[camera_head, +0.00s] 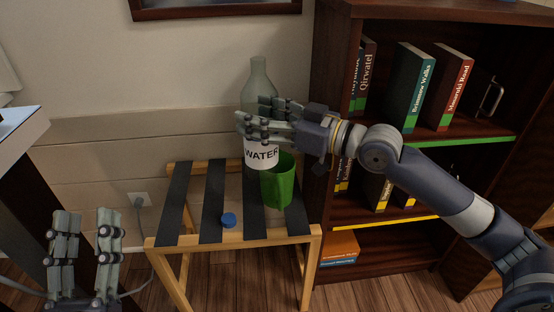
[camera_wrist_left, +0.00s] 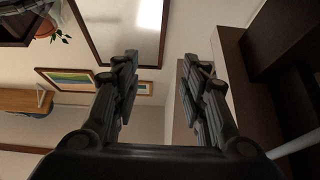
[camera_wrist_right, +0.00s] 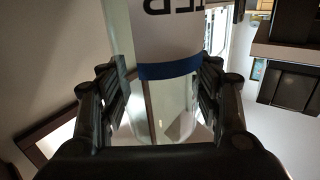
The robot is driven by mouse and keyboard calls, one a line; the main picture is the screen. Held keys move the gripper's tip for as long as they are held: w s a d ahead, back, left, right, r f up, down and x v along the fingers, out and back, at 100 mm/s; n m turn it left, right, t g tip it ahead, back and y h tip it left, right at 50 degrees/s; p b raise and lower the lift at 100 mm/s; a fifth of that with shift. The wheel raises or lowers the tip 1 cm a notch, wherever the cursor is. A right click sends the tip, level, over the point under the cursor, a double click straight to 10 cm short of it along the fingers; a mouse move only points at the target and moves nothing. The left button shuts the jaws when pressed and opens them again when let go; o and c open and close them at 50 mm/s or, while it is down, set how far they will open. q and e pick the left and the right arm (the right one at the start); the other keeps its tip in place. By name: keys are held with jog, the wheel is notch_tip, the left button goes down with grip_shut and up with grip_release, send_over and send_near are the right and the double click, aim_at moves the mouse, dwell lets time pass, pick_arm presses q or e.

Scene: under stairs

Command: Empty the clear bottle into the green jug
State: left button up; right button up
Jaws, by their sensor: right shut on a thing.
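The clear bottle (camera_head: 258,82) with a white WATER label (camera_head: 262,155) stands upright at the back of the slatted stool. My right gripper (camera_head: 262,122) is shut around it above the label. The right wrist view shows the clear bottle (camera_wrist_right: 165,105) between the fingers (camera_wrist_right: 163,100), with a blue band at the label's edge. The green jug (camera_head: 279,184) stands on the stool just in front and to the right of the bottle, overlapping it in the picture; its inside is mostly hidden. My left gripper (camera_head: 85,245) is open and empty at the lower left, with a gap between its fingers in the left wrist view (camera_wrist_left: 157,85).
A blue cap (camera_head: 229,220) lies on the front of the stool (camera_head: 205,205). A dark bookcase (camera_head: 330,110) with several books stands close on the right. The wall is right behind the stool. The stool's left side is bare.

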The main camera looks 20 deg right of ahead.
pick_arm(q)
notch_tip(320, 180, down, 13)
jog(key=w+a+g+y+p, duration=0.1)
jog(key=w+g+y+p, duration=0.1)
jog(key=g, duration=0.5)
jog(key=shift+w+y+p, duration=0.2)
jog(key=shift+y+p, duration=0.1)
jog(key=shift+p, duration=0.1)
